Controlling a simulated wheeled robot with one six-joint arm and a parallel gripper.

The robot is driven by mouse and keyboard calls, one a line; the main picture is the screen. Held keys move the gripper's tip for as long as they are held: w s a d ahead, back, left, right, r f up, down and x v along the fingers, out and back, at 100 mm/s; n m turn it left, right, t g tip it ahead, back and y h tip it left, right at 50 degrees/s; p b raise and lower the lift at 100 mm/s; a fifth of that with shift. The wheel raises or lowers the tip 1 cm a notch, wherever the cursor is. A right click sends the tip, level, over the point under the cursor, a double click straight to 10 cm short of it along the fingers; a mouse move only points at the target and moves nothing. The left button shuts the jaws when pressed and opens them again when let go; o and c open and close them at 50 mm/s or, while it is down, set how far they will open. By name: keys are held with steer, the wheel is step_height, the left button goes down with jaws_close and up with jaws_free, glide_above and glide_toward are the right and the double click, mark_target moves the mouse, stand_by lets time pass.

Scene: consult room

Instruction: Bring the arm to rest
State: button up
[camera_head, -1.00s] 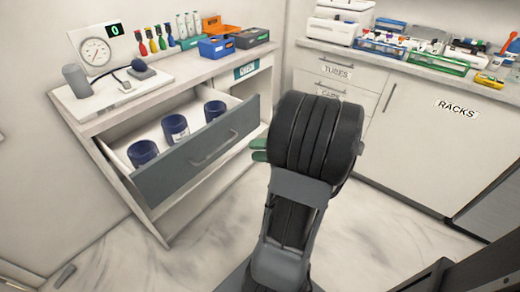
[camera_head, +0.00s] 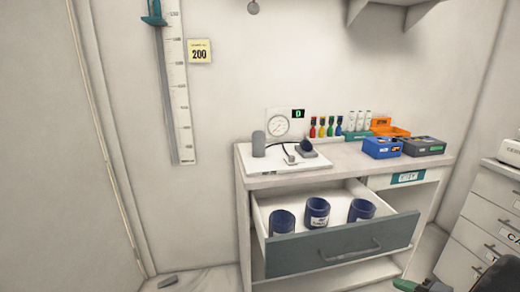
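My gripper (camera_head: 407,285) shows only in part at the bottom right edge, as a green fingertip beside dark arm parts. It is in front of the cabinet, below and right of the open drawer's front (camera_head: 340,246). Whether its fingers are apart or together cannot be seen. Most of my arm is outside the picture. No object shows at the visible fingertip.
The open drawer holds three dark blue cups (camera_head: 317,212). A height scale (camera_head: 177,90) hangs on the wall. The floor at lower left is mostly clear.

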steer(key=s+a+r+n+g+h+p, duration=0.2)
steer(key=s+a+n+g+p, duration=0.1)
steer(key=a+g+p, duration=0.5)
steer(key=w+a+r+n+h+p, duration=0.1)
steer(key=a+r+n+h+p, duration=0.1)
steer(key=a+r+n+p, duration=0.4)
steer(key=w+a+r+n+h+p, duration=0.1)
steer(key=a+r+n+h+p, duration=0.2)
steer(key=r, duration=1.1)
steer(key=a+n+p, duration=0.2)
steer(key=a+n, duration=0.1)
steer(key=a, duration=0.1)
steer(key=shift+w+a+r+p, duration=0.2)
steer(key=shift+w+r+p, duration=0.1)
steer(key=shift+r+p, duration=0.1)
